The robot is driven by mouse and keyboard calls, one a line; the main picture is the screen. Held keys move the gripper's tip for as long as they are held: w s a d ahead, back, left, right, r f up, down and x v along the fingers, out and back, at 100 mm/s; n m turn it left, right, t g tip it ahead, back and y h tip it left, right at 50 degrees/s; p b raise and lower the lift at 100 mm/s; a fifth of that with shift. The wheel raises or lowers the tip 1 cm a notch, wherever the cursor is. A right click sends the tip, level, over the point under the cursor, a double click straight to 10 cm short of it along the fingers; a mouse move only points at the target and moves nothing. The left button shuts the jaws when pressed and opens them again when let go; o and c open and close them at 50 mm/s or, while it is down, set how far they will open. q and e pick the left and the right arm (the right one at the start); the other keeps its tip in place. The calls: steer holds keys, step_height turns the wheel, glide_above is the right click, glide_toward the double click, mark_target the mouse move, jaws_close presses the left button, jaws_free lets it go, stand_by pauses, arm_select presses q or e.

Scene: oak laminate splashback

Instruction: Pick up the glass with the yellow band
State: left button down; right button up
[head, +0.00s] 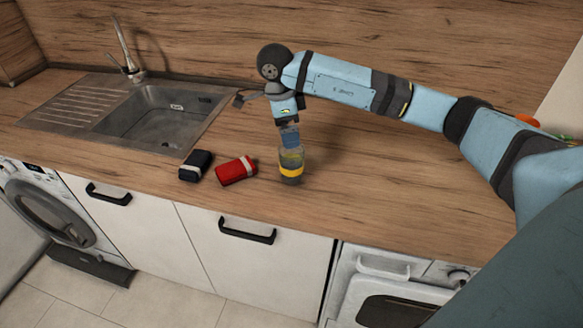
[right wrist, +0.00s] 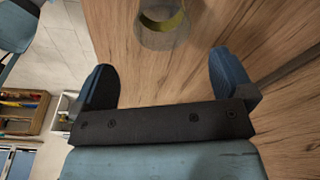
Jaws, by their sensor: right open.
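The glass with the yellow band (head: 291,172) stands upright on the wooden worktop, right of a red item. It is see-through grey, with the band around its lower part. My right gripper (head: 290,137) points down just above the glass, and its fingers overlap the glass's top in the head view. In the right wrist view the glass (right wrist: 163,38) lies ahead of the open fingers (right wrist: 166,78), roughly between their lines. Nothing is between the fingers. The glass is partly cut off by that view's top edge. My left gripper is not in view.
A red item with a white band (head: 236,171) and a black one with a light band (head: 195,166) lie left of the glass. A sink (head: 158,115) with a tap (head: 125,52) is further left. The worktop (head: 390,185) right of the glass is clear.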

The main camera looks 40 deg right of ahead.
glide_above(293, 155)
steer(key=s+a, duration=0.2)
step_height(293, 155, down, 5)
steer(key=shift+s+d+f+p, duration=0.15)
steer(key=shift+f+p, duration=0.6)
steer(key=shift+f, duration=1.8)
steer(key=c, duration=1.1)
steer(key=shift+r, duration=0.15)
